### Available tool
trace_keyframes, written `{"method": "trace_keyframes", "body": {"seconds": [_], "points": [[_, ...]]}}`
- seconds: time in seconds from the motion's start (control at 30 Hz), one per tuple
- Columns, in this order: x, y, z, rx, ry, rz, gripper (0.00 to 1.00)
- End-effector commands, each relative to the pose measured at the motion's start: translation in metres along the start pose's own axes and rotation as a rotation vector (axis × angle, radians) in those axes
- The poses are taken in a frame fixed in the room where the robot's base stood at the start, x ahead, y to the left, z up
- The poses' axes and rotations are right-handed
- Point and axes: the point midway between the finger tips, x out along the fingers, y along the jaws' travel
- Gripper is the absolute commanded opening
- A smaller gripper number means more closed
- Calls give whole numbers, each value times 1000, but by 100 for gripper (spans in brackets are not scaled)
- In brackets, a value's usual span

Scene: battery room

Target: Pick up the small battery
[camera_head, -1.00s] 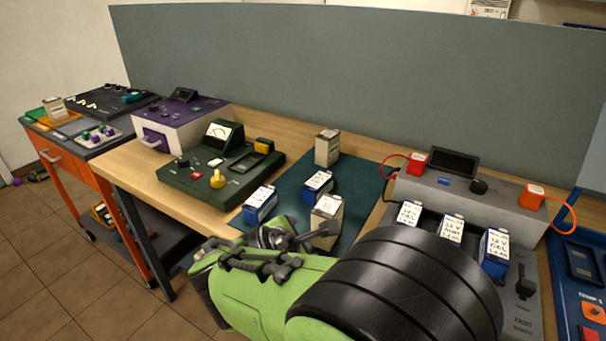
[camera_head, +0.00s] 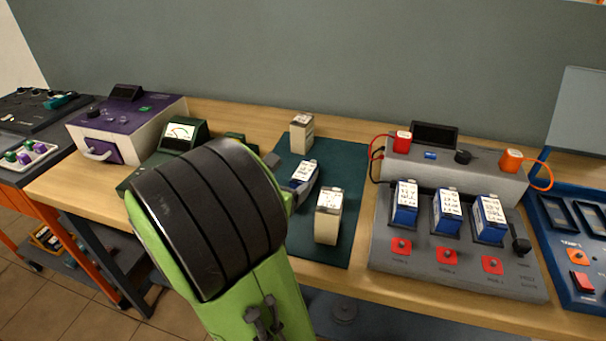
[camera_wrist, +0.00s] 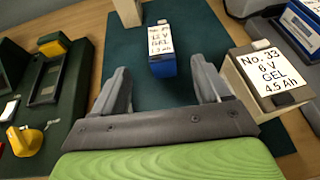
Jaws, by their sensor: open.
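A small blue battery (camera_head: 303,174) with a white 12 V GEL label stands on the dark green mat (camera_head: 345,165). In the wrist view the blue battery (camera_wrist: 162,50) is ahead of my gripper (camera_wrist: 160,82), roughly centred between its two fingers. The fingers are open and hold nothing; a gap of mat shows between them and the battery. A beige battery (camera_head: 328,215), labelled No. 33, 6 V, 4.5 Ah in the wrist view (camera_wrist: 262,75), stands just right of the right finger. Another beige battery (camera_head: 301,133) stands at the mat's back. My arm hides the front left of the mat.
Right of the mat, a grey test dock (camera_head: 455,262) holds three blue batteries. A green meter device (camera_head: 181,134), partly hidden by my arm, and a purple-topped box (camera_head: 126,122) are on the left. A grey panel (camera_head: 300,60) stands behind the bench.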

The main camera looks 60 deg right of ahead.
Motion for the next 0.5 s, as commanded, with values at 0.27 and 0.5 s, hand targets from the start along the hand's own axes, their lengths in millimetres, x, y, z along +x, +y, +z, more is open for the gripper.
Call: {"method": "trace_keyframes", "body": {"seconds": [0.27,0.5], "points": [[39,0,9,-5,-1,-7,76],[68,0,5,1,2,-3,76]]}}
